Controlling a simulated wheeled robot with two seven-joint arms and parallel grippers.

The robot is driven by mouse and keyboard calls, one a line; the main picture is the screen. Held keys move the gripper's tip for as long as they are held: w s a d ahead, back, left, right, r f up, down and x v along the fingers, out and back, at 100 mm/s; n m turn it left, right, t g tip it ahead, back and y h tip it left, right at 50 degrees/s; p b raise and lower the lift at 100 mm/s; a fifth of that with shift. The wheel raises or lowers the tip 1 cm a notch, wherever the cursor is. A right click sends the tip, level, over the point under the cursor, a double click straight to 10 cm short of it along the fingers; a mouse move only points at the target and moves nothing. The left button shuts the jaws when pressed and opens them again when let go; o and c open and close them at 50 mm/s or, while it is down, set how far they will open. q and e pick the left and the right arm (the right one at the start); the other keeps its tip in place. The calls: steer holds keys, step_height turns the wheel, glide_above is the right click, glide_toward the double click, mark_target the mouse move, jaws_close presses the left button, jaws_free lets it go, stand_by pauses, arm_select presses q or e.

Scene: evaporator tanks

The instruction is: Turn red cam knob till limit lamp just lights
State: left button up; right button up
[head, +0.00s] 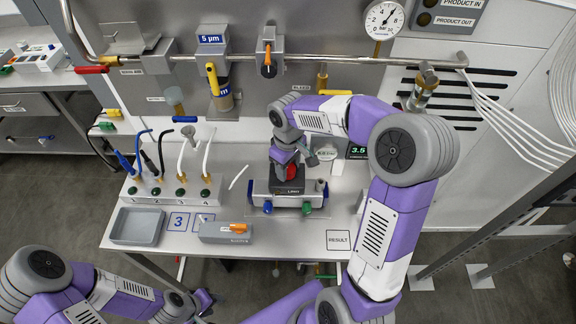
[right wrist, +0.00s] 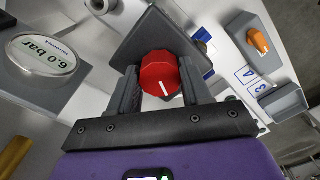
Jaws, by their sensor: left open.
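The red cam knob (right wrist: 160,76) has a white pointer line on its face. In the head view the knob (head: 291,172) is partly hidden by my right gripper (head: 290,168). I cannot make out a lit limit lamp in either view. My left gripper (head: 207,302) is open and empty at the lower left, below the bench edge.
The box stands on a silver unit (head: 262,190) with blue and green knobs. A round 6.0 bar display (right wrist: 45,55) is close by. The bench's right front is clear.

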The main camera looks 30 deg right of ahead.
mark_target(288, 168)
steer(key=c, duration=0.4)
steer(key=shift+o, duration=0.2)
steer(key=shift+r+n+p, duration=0.1)
steer(key=shift+n+p, duration=0.25)
steer(key=shift+n, duration=0.05)
steer(key=shift+n+p, duration=0.35)
steer(key=shift+n, duration=0.35)
steer(key=o, duration=1.1)
steer(key=shift+c, duration=0.2)
step_height(288, 168, up, 7)
steer(key=shift+r+p, duration=0.2)
steer(key=shift+p, duration=0.3)
